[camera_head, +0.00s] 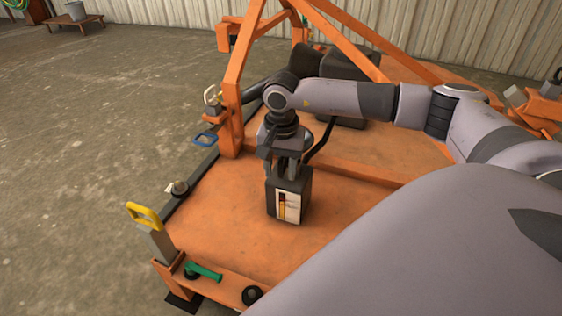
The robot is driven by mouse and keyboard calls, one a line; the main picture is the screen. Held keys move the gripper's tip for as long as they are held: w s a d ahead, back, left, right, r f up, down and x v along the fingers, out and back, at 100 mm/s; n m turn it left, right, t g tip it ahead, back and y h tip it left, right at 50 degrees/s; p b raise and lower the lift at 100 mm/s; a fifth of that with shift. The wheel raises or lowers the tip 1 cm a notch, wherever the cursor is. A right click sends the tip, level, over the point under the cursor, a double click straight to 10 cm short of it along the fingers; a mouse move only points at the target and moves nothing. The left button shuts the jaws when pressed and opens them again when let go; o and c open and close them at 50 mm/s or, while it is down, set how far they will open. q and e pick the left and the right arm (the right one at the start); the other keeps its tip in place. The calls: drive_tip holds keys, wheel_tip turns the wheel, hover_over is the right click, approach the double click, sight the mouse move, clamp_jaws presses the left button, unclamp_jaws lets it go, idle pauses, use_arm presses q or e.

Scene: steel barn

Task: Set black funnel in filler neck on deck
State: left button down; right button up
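My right gripper (284,165) points down just above a dark box (274,203) on the orange deck (220,215). The box is upright and has a pale label with a yellow-orange stripe on its front. Grey and black shapes crowd the space between the gripper and the box top. I cannot make out the black funnel or the filler neck there, and cannot tell whether the fingers are open or shut. My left gripper is not in view.
Orange frame posts (236,85) rise behind the gripper, with a black tank-like block (345,80) beyond. A yellow handle (145,215), a green lever (204,271) and a black round part (252,295) sit along the deck edge. The deck left of the box is clear.

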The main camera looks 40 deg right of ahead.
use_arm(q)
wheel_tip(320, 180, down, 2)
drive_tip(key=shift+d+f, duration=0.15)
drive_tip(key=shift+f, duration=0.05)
use_arm(e)
drive_tip(key=shift+f, duration=0.45)
drive_tip(key=shift+r, duration=0.1)
wheel_tip(320, 180, up, 7)
drive_tip(key=p, duration=0.3)
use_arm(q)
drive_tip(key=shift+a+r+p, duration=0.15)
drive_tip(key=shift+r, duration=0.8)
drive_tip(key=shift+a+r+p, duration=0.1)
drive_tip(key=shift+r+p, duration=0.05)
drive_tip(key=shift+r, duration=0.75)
use_arm(e)
drive_tip(key=shift+s+d+r, duration=0.1)
drive_tip(key=shift+r, duration=0.3)
use_arm(q)
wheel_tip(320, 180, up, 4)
drive_tip(key=p, duration=0.4)
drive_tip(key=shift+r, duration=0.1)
use_arm(e)
wheel_tip(320, 180, up, 5)
